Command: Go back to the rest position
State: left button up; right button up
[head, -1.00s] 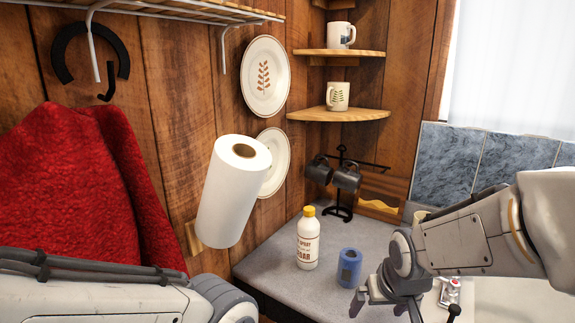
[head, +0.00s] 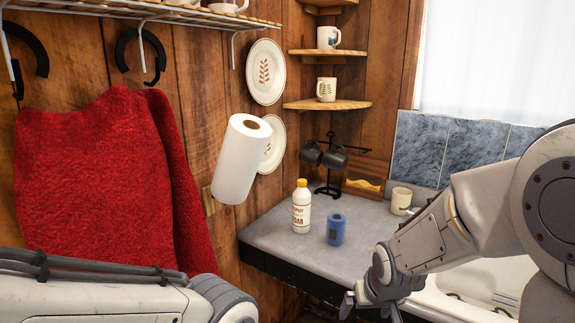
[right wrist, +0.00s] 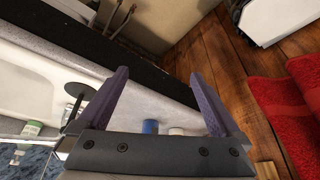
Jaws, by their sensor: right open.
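My right gripper (head: 368,308) is low in the head view, just in front of the counter's front edge and partly cut off by the picture's bottom. In the right wrist view its two fingers (right wrist: 158,78) stand wide apart with nothing between the tips. My left forearm crosses the lower left of the head view, and its gripper is out of sight.
A paper towel roll (head: 240,165) and red towel (head: 95,190) hang left. A white sink (head: 440,302) lies right.

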notch_tip(320, 180, down, 3)
jog(key=shift+r, duration=0.1)
dwell(0.4)
